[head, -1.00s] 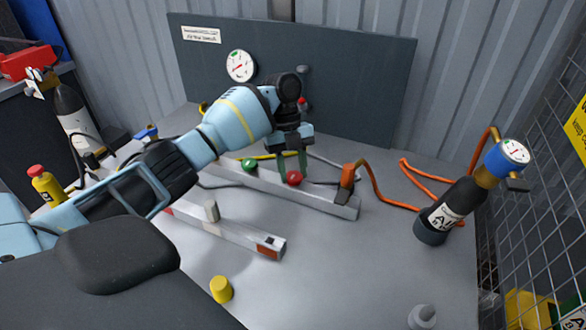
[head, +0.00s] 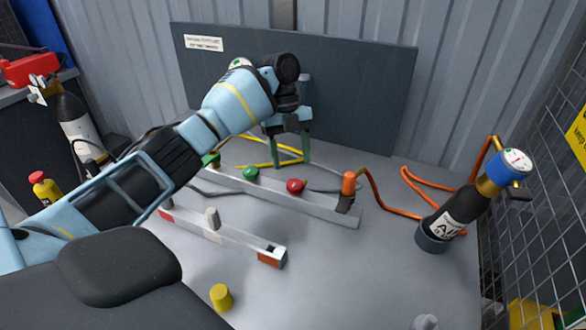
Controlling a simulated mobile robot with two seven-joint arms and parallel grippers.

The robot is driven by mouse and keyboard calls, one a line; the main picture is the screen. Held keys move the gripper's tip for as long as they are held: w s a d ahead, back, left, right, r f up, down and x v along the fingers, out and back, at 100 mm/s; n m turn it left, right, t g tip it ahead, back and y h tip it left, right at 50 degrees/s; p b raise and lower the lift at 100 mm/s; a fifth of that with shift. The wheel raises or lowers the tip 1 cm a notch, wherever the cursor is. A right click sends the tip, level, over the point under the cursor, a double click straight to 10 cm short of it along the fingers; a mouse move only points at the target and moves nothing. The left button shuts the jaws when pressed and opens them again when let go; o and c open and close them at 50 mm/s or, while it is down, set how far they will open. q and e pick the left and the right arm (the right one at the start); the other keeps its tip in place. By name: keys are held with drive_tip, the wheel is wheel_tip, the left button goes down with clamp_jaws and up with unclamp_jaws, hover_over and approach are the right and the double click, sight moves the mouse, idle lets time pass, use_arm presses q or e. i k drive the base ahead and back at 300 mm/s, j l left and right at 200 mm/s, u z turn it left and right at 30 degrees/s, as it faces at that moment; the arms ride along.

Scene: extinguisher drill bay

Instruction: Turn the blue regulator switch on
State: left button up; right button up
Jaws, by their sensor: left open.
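A blue regulator (head: 493,166) with a white gauge (head: 516,160) on top sits on the neck of a tilted black air cylinder (head: 450,222) at the right. A small dark lever (head: 519,193) sticks out to its right; its setting cannot be told. My left gripper (head: 291,160) is open, pointing down, with nothing seen between its fingers. It is near the grey back panel, behind the red knob (head: 297,185) on the rail and well left of the blue regulator. My right gripper is out of view.
A rail (head: 330,212) carries red and green (head: 250,174) knobs and an orange-topped fitting (head: 348,183). An orange hose (head: 385,207) lies between it and the cylinder. A shorter rail (head: 235,241) and yellow cap (head: 221,297) are in front. Wire mesh (head: 530,260) bounds the right.

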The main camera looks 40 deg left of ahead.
sight(515, 192)
drive_tip(key=k, duration=1.5)
